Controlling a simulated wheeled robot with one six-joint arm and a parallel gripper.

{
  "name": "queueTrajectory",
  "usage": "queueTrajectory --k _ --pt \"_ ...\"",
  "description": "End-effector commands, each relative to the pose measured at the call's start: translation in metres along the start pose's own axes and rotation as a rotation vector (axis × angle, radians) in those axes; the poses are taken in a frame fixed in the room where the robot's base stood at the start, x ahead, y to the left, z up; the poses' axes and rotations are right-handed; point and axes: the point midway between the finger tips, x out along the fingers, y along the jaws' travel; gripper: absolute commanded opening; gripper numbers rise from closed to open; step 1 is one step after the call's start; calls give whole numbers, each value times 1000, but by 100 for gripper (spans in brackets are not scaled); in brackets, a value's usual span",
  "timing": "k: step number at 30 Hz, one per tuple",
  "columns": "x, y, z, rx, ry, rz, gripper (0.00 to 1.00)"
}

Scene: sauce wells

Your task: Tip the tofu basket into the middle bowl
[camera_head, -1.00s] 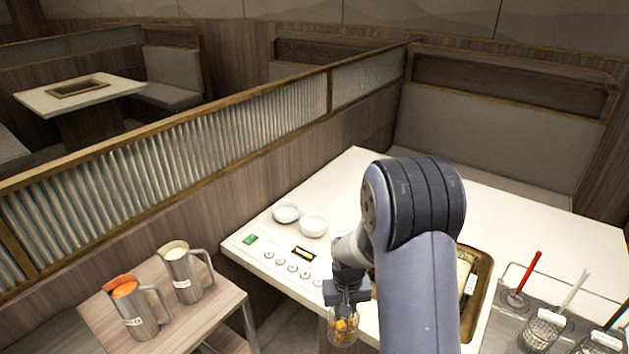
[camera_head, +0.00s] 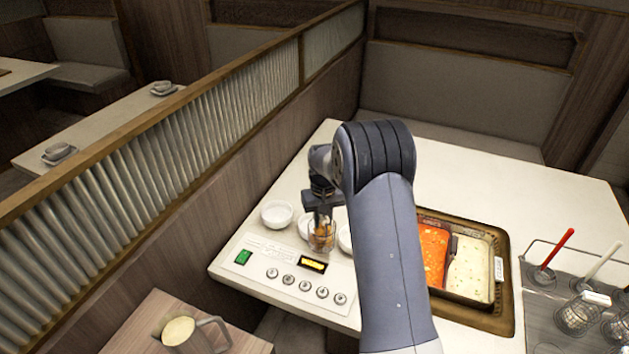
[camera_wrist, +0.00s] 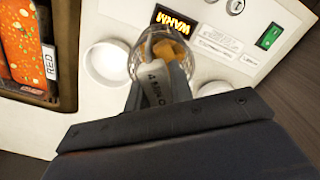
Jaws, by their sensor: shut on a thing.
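My gripper (camera_head: 322,208) is shut on the tofu basket (camera_head: 321,237), a clear wire-like basket with orange-yellow pieces inside. The basket hangs roughly upright over the row of white bowls. In the wrist view the basket (camera_wrist: 172,47) shows beyond the jaws, with a pale lettered tag by its handle. The middle bowl (camera_head: 303,227) is mostly hidden behind the basket in the head view; I cannot make it out in the wrist view. The left bowl (camera_head: 277,214) is in plain view and looks empty. The right bowl (camera_head: 345,239) is partly hidden by my arm.
A control panel with buttons and a lit WARM display (camera_head: 312,263) lies in front of the bowls. A divided pot (camera_head: 466,266) of red and white broth is right of my arm. A rack with baskets (camera_head: 580,312) stands far right. A pitcher (camera_head: 192,334) stands lower left.

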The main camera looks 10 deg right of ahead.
Motion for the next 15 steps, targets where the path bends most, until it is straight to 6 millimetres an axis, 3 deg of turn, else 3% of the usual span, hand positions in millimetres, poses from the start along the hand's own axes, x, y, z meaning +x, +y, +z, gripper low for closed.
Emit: queueTrajectory --k 1,6,15 --pt "-2 2 -16 -9 4 0 0" --pt "-16 5 -57 -46 3 0 0" --pt "-38 9 -102 -97 3 0 0"
